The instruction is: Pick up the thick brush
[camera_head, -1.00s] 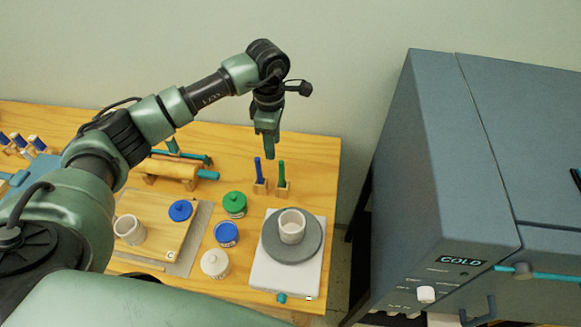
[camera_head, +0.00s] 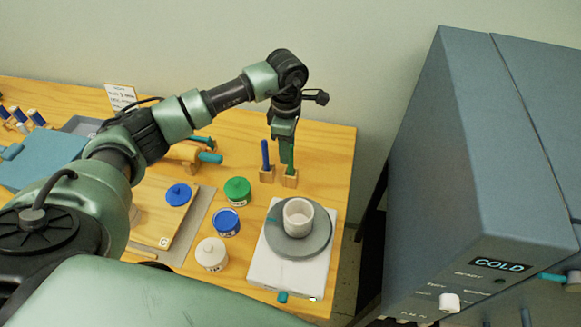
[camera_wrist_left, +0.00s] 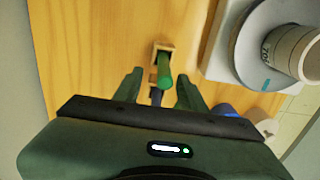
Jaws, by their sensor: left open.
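The green-handled brush (camera_head: 288,158) stands upright in a small wooden block (camera_head: 289,181) near the table's right side. It looks like the thicker one. A blue-handled brush (camera_head: 265,155) stands in its own block just to the left. My left gripper (camera_head: 284,140) is open, pointing down over the green brush. In the left wrist view, the green handle (camera_wrist_left: 165,70) shows between the spread fingertips (camera_wrist_left: 159,76), with no clear contact. The blue handle (camera_wrist_left: 156,97) is partly hidden by the gripper body there. My right gripper is out of view.
A white cup (camera_head: 298,218) sits on a grey wheel (camera_head: 275,238) in front of the brushes. Green (camera_head: 237,190), blue (camera_head: 226,222) and white (camera_head: 211,254) jars stand to the left. A grey kiln (camera_head: 450,170) marked COLD stands right. Wall lies behind the table.

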